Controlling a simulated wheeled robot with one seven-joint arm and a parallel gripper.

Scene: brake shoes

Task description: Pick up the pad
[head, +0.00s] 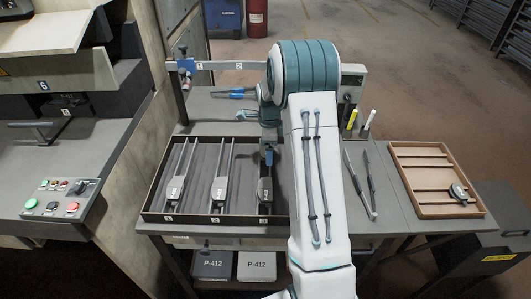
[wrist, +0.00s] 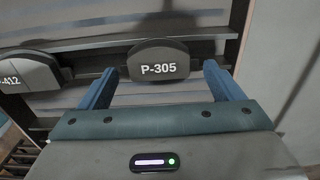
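A dark grey pad marked P-305 (wrist: 159,65) lies between my two blue fingertips in the wrist view, with a gap on each side. My gripper (wrist: 160,72) is open and empty. In the head view my gripper (head: 268,155) hangs over the right part of the dark tray (head: 175,218), behind the rightmost of three pads (head: 265,188). A pad marked P-412 (wrist: 28,72) is at the left of the wrist view. In the head view the left pad (head: 175,190) and middle pad (head: 220,190) rest at the near ends of rails.
A wooden tray (head: 418,165) holding one small pad (head: 458,193) is at the right. Marker pens (head: 352,118) stand at the back. A machine with a button panel (head: 60,200) is at the left.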

